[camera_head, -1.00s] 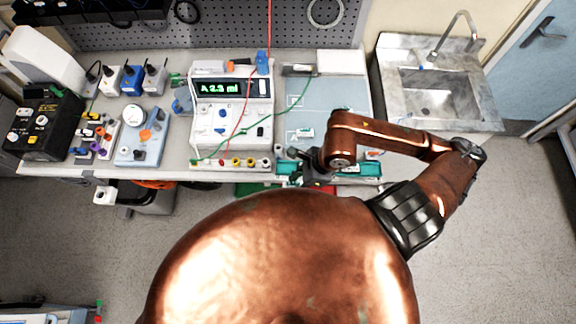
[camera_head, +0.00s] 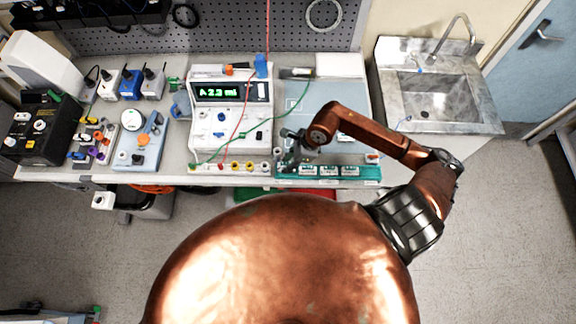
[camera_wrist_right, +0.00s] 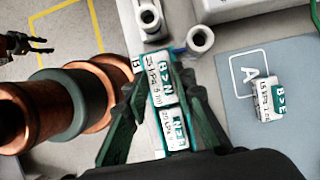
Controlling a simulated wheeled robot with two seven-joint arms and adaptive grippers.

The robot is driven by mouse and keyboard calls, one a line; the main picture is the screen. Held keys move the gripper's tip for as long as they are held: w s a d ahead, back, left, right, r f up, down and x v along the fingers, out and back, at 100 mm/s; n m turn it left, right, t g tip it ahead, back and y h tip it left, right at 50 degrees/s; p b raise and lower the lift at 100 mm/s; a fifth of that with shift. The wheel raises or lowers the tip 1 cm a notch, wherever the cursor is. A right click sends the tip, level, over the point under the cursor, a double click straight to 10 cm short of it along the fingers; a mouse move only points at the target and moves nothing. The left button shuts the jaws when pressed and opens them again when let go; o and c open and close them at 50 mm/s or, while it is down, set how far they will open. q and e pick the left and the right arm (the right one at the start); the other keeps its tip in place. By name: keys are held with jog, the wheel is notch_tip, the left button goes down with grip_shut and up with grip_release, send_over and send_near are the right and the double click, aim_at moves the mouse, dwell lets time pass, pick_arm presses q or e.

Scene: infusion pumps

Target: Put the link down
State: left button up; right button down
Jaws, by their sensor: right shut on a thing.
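My right gripper (camera_head: 297,147) is above the left side of the grey-blue mat (camera_head: 335,95), just behind the teal rack. Another link (camera_wrist_right: 268,98), labelled "B>E", lies on the mat by an outlined square marked "A". In the head view the arm hides most of the held link. A dark two-fingered claw, my left gripper (camera_wrist_right: 40,45), shows at the wrist view's left edge, fingers apart.
The teal rack (camera_head: 284,173) holds several white links at the bench's front edge. The white pump (camera_head: 232,125) with a green display stands left of the mat, with red and green leads. A sink (camera_head: 435,95) is to the right. The mat's back half is mostly clear.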

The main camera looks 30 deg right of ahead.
notch_tip(320, 180, down, 2)
jog(key=shift+a+f+p, duration=0.1)
jog(key=shift+f+p, duration=0.05)
jog(key=shift+p, duration=0.25)
jog(key=shift+f, duration=0.25)
jog(key=c, duration=1.6)
grip_release()
jog(key=shift+r, duration=0.1)
jog(key=shift+b+v, duration=1.15)
jog(key=shift+v, duration=4.85)
